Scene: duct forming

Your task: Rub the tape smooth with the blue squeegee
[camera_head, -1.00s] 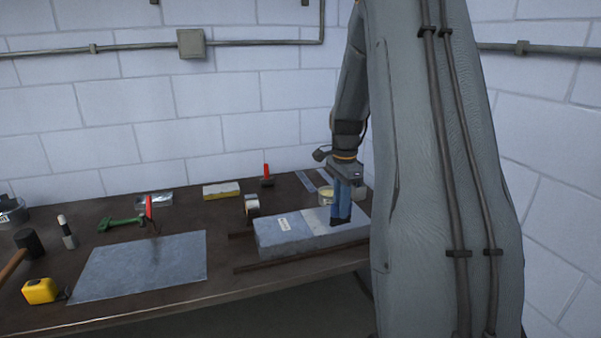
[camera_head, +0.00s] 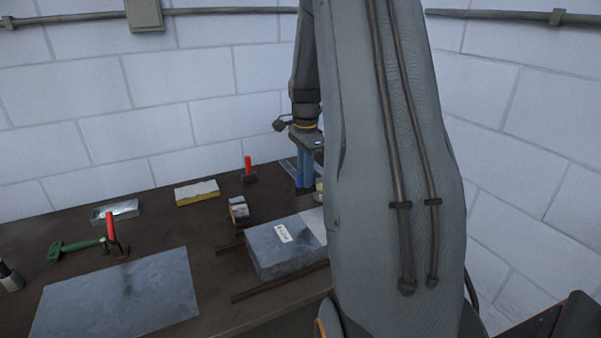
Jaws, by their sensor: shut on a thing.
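The grey duct piece (camera_head: 272,255) lies on the bench with a small white label (camera_head: 283,233) on top. A paler band (camera_head: 315,224) on its right part may be the tape; my arm hides its right end. My gripper (camera_head: 304,172) points down and is shut on a blue thing with a dark lower end, which looks like the blue squeegee (camera_head: 304,168). Its lower end shows above the duct's back edge, apart from the pale band. Whether it is above or behind the duct, I cannot tell.
A metal sheet (camera_head: 120,294) lies at left. Green-handled snips (camera_head: 75,247), a red-handled tool (camera_head: 248,172), a sponge-like yellow block (camera_head: 197,193), and a roll (camera_head: 238,209) stand around. Dark rails (camera_head: 270,286) run beside the duct. A wall rises behind the bench.

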